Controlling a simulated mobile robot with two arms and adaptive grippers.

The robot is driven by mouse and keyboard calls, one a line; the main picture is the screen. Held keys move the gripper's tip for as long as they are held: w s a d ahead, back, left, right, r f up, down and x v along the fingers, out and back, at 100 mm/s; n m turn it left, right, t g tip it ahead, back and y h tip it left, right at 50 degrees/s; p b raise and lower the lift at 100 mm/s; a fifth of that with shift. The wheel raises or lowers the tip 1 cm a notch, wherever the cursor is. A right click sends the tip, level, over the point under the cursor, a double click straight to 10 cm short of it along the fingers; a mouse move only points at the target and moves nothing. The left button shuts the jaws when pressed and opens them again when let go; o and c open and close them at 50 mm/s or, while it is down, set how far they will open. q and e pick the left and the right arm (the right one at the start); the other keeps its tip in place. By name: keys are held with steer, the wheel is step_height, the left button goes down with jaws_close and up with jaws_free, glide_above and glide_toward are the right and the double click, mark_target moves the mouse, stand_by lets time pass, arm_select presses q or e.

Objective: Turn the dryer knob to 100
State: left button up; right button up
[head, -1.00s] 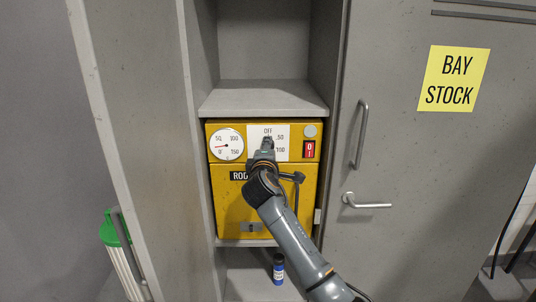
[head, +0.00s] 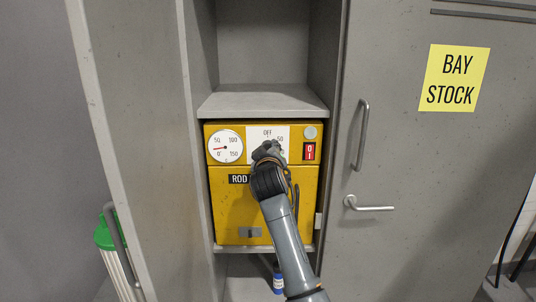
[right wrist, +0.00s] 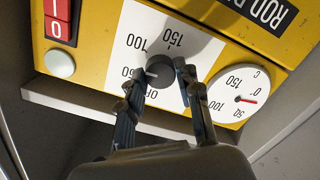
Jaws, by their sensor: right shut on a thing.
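The dryer (head: 230,205) is a yellow box in the cabinet, with a white dial plate marked OFF, 50, 100 and 150. The dark round knob (right wrist: 160,72) shows in the right wrist view, upside down to the head view. My right gripper (head: 267,146) is at the knob and hides it in the head view. In the right wrist view its two fingers (right wrist: 160,82) are on either side of the knob, shut on it. I cannot make out which mark the knob points at. My left gripper is not in view.
A round gauge (head: 225,147) sits left of the dial, its red needle near 0. A red switch (head: 310,151) is to the right. The closed door (head: 430,170) at right has handles.

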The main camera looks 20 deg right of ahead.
steer(key=shift+f+m+y+b, duration=0.1)
steer(key=shift+m+y+b, duration=0.45)
steer(key=shift+m, duration=2.45)
steer(key=o, duration=1.2)
steer(key=shift+c, duration=0.2)
